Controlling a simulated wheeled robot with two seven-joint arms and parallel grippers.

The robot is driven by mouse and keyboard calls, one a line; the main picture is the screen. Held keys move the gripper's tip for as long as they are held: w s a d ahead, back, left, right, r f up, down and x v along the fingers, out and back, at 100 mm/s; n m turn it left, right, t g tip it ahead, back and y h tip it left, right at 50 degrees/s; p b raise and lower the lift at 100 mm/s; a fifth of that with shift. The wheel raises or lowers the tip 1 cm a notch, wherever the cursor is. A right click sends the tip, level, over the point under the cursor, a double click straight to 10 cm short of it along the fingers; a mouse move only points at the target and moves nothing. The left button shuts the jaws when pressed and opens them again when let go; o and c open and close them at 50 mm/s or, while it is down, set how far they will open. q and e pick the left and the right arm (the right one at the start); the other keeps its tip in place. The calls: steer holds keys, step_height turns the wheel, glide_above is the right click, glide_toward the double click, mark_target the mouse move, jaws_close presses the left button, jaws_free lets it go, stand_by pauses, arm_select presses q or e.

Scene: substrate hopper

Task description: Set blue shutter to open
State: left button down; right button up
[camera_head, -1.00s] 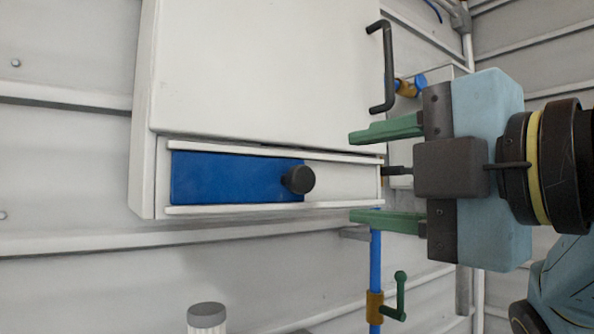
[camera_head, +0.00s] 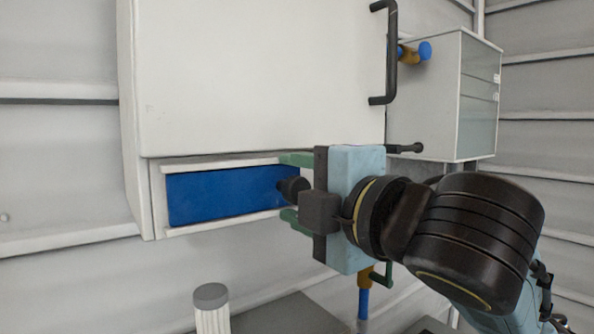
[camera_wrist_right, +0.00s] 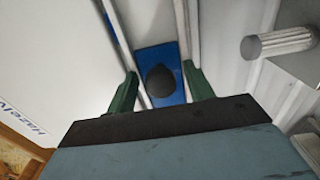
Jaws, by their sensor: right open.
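The blue shutter (camera_head: 220,194) sits in a horizontal track on the lower front of the white hopper (camera_head: 250,80), toward the track's left side. A dark round knob (camera_head: 291,188) is at its right end. My right gripper (camera_head: 290,188) is open, with one green finger above the knob and one below it. In the right wrist view the knob (camera_wrist_right: 160,81) lies between the two green fingers, with a visible gap to each, on the blue shutter (camera_wrist_right: 157,58). The right part of the track is hidden behind my gripper. My left gripper is not in view.
A dark handle (camera_head: 385,55) is on the hopper's right edge. A white cabinet (camera_head: 440,95) is behind at right. A ribbed, grey-capped cylinder (camera_head: 211,308) stands below the hopper. A blue pipe (camera_head: 363,303) with a green-handled valve is below my gripper.

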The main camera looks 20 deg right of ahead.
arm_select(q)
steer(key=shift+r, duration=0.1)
arm_select(e)
steer(key=shift+w, duration=0.1)
jaws_close()
stand_by(0.3)
steer(key=shift+w, duration=0.1)
